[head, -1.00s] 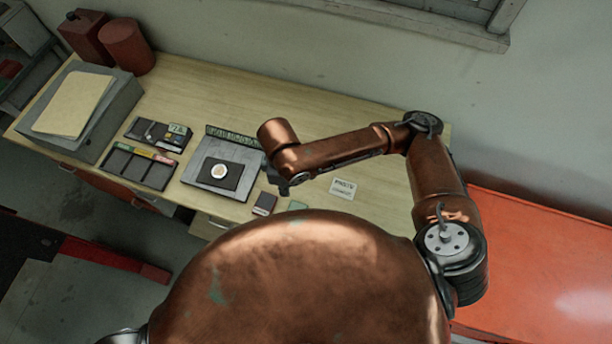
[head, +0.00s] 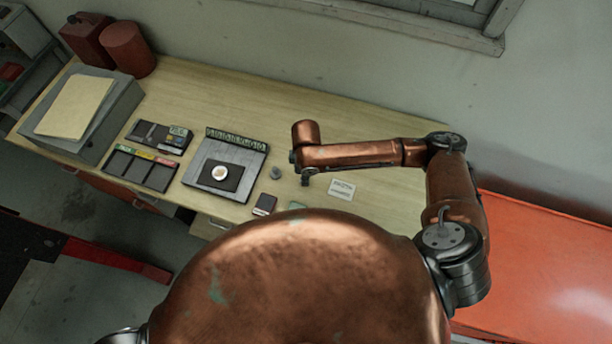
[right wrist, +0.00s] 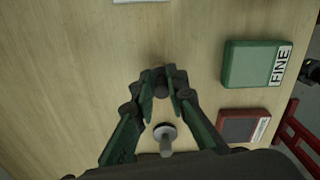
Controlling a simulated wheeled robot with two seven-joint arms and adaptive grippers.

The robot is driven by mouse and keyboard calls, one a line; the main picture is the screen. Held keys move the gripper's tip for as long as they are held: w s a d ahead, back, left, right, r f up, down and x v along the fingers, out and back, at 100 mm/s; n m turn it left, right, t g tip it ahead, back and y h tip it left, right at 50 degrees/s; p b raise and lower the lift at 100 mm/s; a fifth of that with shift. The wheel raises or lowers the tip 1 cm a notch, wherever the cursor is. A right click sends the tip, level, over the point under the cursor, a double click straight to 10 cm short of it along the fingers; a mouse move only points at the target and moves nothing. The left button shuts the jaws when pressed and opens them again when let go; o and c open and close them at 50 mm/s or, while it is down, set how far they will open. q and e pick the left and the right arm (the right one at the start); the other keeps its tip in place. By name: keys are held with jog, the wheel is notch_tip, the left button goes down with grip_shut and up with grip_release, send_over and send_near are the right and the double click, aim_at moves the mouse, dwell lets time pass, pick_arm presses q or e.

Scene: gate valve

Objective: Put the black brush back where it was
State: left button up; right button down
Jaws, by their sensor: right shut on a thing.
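My right gripper (head: 306,181) is over the table, right of the grey tray. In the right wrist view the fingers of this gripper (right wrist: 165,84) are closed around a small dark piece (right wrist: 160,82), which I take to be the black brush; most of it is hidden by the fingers. Whether it touches the table I cannot tell. My left gripper is out of view.
A small grey knob-like thing (head: 276,172) stands on the table (head: 320,110) between gripper and tray (head: 211,190). It also shows in the wrist view (right wrist: 166,136). A dark red box (head: 264,204), a green "FINE" box (right wrist: 255,65) and a white label card (head: 341,188) lie nearby.

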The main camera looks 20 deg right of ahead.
jog(key=shift+f, duration=0.2)
jog(key=c, duration=1.9)
grip_release()
notch_tip(320, 180, up, 12)
jog(key=b, duration=0.1)
jog(key=shift+r, duration=0.15)
